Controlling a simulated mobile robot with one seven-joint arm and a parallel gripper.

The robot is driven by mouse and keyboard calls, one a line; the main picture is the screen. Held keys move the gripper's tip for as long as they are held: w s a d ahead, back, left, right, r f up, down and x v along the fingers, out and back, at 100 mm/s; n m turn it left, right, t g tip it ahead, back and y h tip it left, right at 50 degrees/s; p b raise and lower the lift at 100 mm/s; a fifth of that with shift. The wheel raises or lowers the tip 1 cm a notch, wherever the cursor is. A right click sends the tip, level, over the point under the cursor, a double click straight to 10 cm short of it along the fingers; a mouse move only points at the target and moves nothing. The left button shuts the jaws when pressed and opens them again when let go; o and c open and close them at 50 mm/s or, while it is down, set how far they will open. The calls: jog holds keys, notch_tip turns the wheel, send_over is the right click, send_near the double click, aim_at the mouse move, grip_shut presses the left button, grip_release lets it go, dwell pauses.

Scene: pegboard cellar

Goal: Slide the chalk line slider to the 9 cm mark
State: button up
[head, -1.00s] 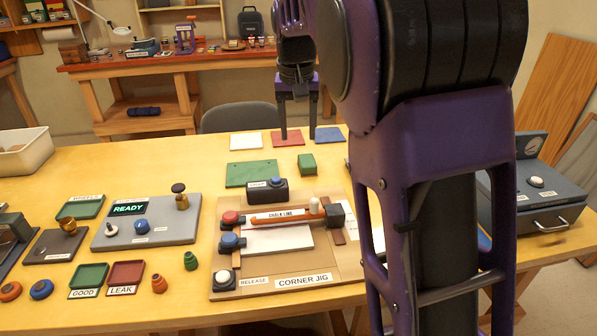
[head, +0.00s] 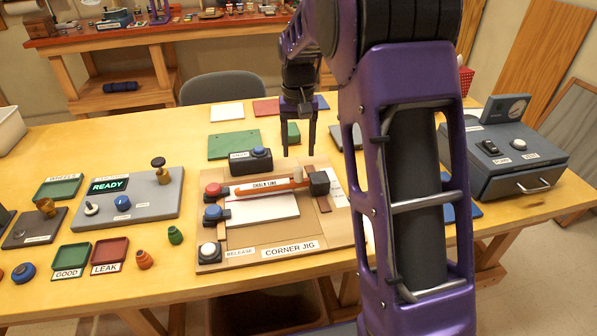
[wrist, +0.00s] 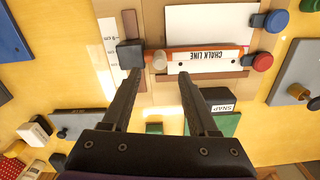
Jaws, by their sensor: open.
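The chalk line (head: 262,186) is an orange bar with a white label, lying across the corner jig (head: 215,255). At its right end in the head view are a pale upright knob (head: 298,174) and a dark block (head: 319,183). The dark block (wrist: 130,54) sits over a brown strip beside a white centimetre scale (wrist: 110,45) in the wrist view. My gripper (head: 299,153) is open and empty above the jig's back edge. In the wrist view its fingertips (wrist: 159,74) appear either side of the pale knob (wrist: 160,60). The scale reading is too small to tell.
Red (head: 213,189) and blue (head: 212,212) knobs stand at the jig's left side. A grey box with a gauge (head: 515,165) stands at right.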

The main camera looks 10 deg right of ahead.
aim_at(298, 168)
notch_tip(298, 168, down, 7)
jog(key=shift+f+b, duration=0.1)
jog(key=shift+b, duration=0.25)
grip_shut()
dwell(1.3)
